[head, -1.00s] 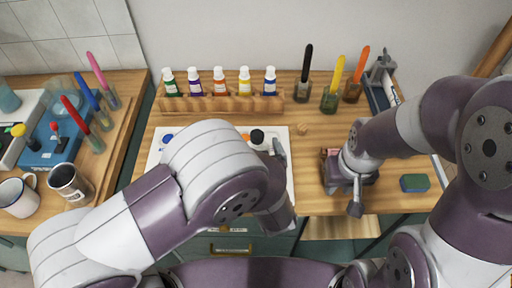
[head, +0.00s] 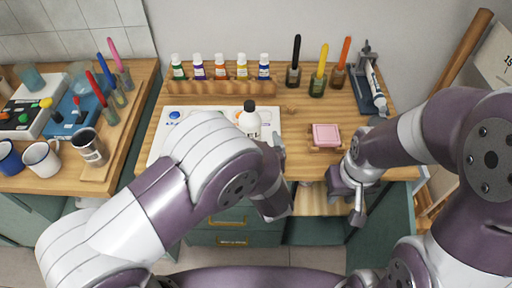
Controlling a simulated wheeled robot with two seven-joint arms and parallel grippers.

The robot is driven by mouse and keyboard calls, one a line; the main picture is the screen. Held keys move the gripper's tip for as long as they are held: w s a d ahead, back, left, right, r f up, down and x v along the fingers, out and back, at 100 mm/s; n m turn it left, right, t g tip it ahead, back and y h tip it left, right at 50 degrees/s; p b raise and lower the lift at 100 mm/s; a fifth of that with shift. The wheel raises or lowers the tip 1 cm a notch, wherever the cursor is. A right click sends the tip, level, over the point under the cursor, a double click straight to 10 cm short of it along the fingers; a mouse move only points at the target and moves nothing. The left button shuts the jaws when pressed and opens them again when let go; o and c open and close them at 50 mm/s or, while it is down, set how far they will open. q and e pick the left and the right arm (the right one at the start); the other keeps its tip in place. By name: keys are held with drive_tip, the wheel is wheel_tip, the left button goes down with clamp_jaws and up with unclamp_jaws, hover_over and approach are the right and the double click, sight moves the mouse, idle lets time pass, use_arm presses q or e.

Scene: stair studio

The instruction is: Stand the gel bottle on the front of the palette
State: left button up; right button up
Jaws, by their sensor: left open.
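The gel bottle (head: 249,122), white with a black cap, stands upright at the right part of the white palette (head: 272,114). Its base is partly hidden, so I cannot tell exactly where it rests. My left arm covers much of the palette's front and middle. My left gripper (head: 280,160) is open, just right of and in front of the bottle; its fingers are partly hidden, and it does not appear to hold it. My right gripper (head: 347,203) hangs at the table's front edge, right of the palette, with its fingers apart and nothing visible between them.
A rack (head: 222,88) of several paint bottles stands behind the palette. A pink block in a wooden holder (head: 325,136) sits right of it. Brush jars (head: 317,87) stand at the back right. Mugs (head: 89,147) and tools fill the left bench.

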use_arm(q)
drive_tip(key=s+a+r+m+g+h, duration=0.1)
drive_tip(key=s+a+m+g+h, duration=0.1)
drive_tip(key=s+a+g, duration=1.1)
drive_tip(key=s+a, duration=0.2)
drive_tip(key=a, duration=0.3)
drive_tip(key=shift+s+r+h, duration=0.2)
drive_tip(key=shift+r+h, duration=0.1)
drive_tip(key=shift+a, duration=0.15)
